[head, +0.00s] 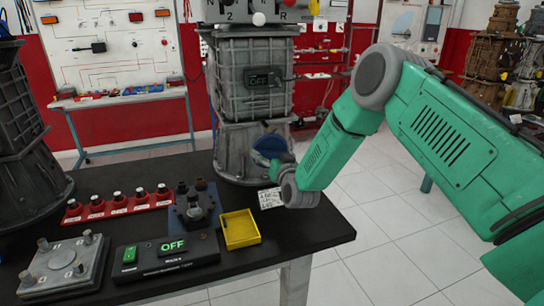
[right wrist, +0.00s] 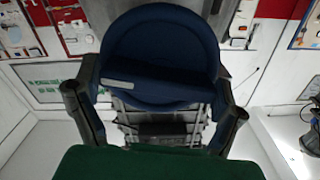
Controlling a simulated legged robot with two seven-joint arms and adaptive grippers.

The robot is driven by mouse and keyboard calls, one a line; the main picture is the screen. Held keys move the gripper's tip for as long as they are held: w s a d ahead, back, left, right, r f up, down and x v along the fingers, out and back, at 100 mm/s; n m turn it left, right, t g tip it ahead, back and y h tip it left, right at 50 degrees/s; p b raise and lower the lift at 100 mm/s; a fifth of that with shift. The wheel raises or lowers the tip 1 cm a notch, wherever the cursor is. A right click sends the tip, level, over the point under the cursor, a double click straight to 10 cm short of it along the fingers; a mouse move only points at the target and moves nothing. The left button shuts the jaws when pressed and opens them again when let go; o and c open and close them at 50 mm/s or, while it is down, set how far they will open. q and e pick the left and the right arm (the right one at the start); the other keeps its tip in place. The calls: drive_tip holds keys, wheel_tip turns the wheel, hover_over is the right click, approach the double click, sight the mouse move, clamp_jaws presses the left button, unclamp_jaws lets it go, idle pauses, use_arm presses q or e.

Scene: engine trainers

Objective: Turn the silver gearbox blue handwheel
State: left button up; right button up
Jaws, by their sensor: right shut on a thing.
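The silver gearbox (head: 235,82) stands upright at the back of the black table. Its blue handwheel (head: 271,143) sits low on its front right side, partly hidden by my right gripper (head: 273,158). In the right wrist view the handwheel (right wrist: 165,38) fills the upper middle. The two dark fingers of my right gripper (right wrist: 153,92) lie on either side of it, shut on its rim. The gearbox has a small display reading OFF. My left gripper is not in view.
On the table (head: 318,232) are a yellow tray (head: 240,229), a black box (head: 167,259) reading OFF, a red strip (head: 118,206) with several knobs, and a grey metal plate (head: 62,270). A dark gearbox (head: 25,150) stands at left. The table's right front corner is clear.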

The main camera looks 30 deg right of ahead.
drive_tip(key=shift+s+f, duration=0.15)
drive_tip(key=shift+f, duration=0.2)
drive_tip(key=o, duration=0.9)
drive_tip(key=shift+w, duration=0.2)
drive_tip(key=v, duration=1.2)
drive_tip(key=shift+d, duration=0.15)
drive_tip(key=shift+f, duration=0.15)
